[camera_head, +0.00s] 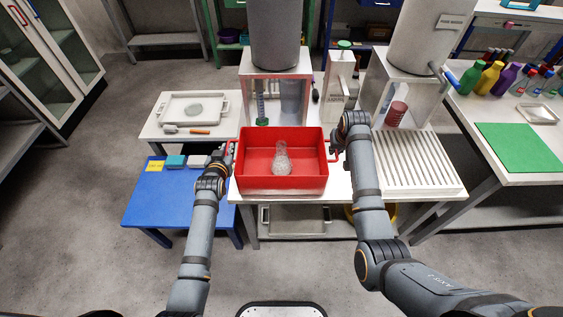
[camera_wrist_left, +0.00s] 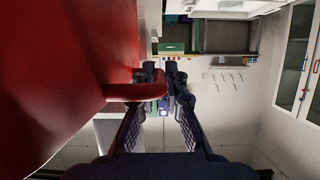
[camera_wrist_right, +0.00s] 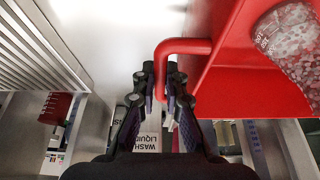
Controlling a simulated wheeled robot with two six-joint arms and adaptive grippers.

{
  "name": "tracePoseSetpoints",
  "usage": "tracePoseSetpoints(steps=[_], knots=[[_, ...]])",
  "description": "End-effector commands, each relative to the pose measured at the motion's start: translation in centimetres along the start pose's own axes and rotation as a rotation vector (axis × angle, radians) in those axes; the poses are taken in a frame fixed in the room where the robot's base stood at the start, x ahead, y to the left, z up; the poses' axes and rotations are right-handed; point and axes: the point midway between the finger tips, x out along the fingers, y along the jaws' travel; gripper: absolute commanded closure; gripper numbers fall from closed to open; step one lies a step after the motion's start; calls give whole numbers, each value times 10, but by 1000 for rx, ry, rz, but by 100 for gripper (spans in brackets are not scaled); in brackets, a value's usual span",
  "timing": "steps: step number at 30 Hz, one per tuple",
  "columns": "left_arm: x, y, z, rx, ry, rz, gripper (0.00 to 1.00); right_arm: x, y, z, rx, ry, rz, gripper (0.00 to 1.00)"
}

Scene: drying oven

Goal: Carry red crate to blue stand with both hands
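The red crate (camera_head: 255,182) sits on the white table in the middle of the head view. A clear flask holding whitish beads (camera_head: 281,160) stands inside it. The low blue stand (camera_head: 165,207) is left of the table. My left gripper (camera_head: 229,158) is shut on the crate's left handle; in the left wrist view the handle (camera_wrist_left: 130,91) reaches between the fingertips (camera_wrist_left: 164,76). My right gripper (camera_head: 337,150) is at the right handle; in the right wrist view the handle (camera_wrist_right: 186,46) runs down between the closed-in fingertips (camera_wrist_right: 162,82).
Small boxes (camera_head: 175,162) and a yellow label lie at the blue stand's back edge. A white tray (camera_head: 190,109) sits on a table behind it. A ribbed rack (camera_head: 415,160) is right of the crate. Metal housings with large cylinders stand behind the crate.

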Motion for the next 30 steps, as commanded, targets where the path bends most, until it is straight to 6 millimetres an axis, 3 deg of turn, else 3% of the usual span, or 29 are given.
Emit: tracePoseSetpoints(steps=[19,30], knots=[[-1,0,-4,0,3,0,100,-3,0,-2,0,3,1,100],[-16,0,-39,0,3,0,100,-39,0,-17,0,3,1,100]])
